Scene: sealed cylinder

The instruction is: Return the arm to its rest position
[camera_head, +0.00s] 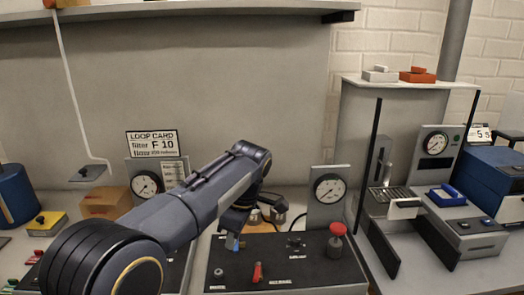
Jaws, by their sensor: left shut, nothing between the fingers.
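My left arm comes in from the lower left and reaches across the middle of the bench. It bends at a joint over the centre, and the last part points down. My left gripper (233,241) is small and partly hidden by my own arm. It is shut and empty, just above the back left of a black control panel (312,262). My right gripper is not in view. I cannot make out a sealed cylinder for certain.
The panel carries a red-topped knob (336,240) and a small red lever (258,272). A gauge (328,188) stands behind it. A loop card sign (152,143) is behind my arm. At right is a shelved stand (400,84) with a blue box (492,175) beside it.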

